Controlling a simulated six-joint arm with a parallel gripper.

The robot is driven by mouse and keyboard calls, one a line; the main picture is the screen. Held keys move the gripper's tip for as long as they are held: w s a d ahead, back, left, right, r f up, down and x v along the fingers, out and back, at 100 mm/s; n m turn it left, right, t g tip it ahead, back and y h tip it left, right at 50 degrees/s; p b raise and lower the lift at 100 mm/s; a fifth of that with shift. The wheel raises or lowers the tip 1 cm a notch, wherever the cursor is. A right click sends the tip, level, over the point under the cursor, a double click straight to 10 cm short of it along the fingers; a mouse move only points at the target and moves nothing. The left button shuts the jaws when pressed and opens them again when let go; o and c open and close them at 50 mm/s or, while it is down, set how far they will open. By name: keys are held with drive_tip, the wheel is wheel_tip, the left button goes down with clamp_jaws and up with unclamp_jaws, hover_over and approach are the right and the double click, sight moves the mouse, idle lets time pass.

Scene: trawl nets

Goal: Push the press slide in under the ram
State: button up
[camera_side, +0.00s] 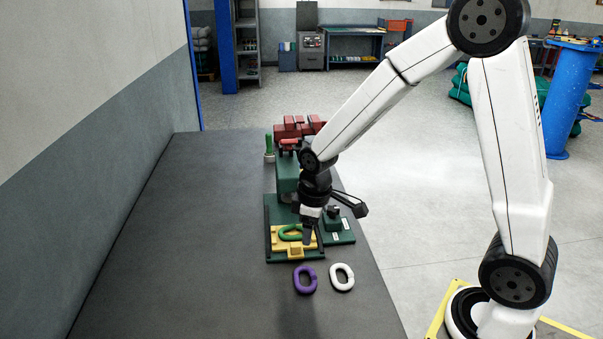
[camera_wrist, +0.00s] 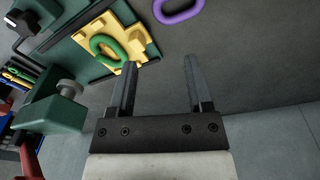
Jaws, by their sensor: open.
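The yellow press slide (camera_side: 280,248) lies on the green base plate (camera_side: 272,217), at the end nearer the side camera. A green link (camera_side: 283,236) lies on the slide; both also show in the wrist view, the slide (camera_wrist: 138,46) and the link (camera_wrist: 95,45). The green press body (camera_side: 287,172) stands behind the slide. A short grey cylinder on it, seemingly the ram (camera_wrist: 69,88), shows in the wrist view. My gripper (camera_wrist: 159,62) is open with nothing between its fingers. In the side view my gripper (camera_side: 307,238) hangs at the slide's right part and partly hides it; contact cannot be told.
A purple link (camera_side: 298,281) and a white link (camera_side: 350,280) lie on the table in front of the base plate. A green box with a dark knob (camera_side: 334,213) sits right of the slide. Red parts (camera_side: 290,130) stand behind the press. The table's left side (camera_side: 180,230) is clear.

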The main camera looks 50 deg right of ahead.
sight(295, 244)
drive_tip(key=w+n, duration=0.1)
drive_tip(key=w, duration=0.1)
drive_tip(key=w+d+f+n, duration=0.1)
drive_tip(key=w, duration=0.1)
drive_tip(key=w+d+f+n+g, duration=0.1)
drive_tip(key=w+n, duration=0.1)
drive_tip(key=shift+d, duration=0.2)
drive_tip(key=shift+f, duration=3.85)
clamp_jaws()
